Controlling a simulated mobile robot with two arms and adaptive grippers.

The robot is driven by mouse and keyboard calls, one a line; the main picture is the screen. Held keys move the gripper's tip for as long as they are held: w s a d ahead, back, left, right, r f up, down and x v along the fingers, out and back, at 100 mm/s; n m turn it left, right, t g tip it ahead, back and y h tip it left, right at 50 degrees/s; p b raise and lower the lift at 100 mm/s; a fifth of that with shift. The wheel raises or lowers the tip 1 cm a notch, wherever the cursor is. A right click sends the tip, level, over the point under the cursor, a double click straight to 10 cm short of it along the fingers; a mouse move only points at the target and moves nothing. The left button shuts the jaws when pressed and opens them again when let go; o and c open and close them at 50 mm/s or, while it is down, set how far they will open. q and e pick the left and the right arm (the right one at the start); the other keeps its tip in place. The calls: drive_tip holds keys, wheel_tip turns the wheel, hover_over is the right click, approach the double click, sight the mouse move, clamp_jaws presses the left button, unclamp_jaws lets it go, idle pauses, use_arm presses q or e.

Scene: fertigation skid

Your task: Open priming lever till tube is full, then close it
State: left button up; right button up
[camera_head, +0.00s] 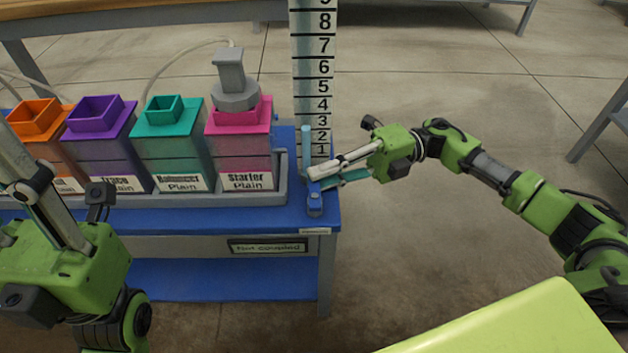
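A small blue lever fitting (315,203) stands at the right front corner of the blue bench. My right gripper (318,176) reaches it from the right, with its fingertips at the fitting's upper part. Its pale upper finger and teal lower finger lie close together, and whether they grip the lever cannot be told. A white scale board (314,75) with black numbers rises behind. A thin blue upright (306,145) stands before its lower end, near the low numbers; I cannot tell whether this is liquid in the tube. My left gripper (22,185) is at the left edge, its fingers partly cut off.
Orange (36,117), purple (95,113), teal (164,117) and pink (240,118) topped containers stand in a grey tray (283,180). A grey stopper (232,80) sits on the pink one. A sign (268,246) is on the bench front.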

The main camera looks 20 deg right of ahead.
drive_tip(key=shift+s+a, duration=0.1)
drive_tip(key=shift+a, duration=0.85)
drive_tip(key=shift+c, duration=0.5)
clamp_jaws()
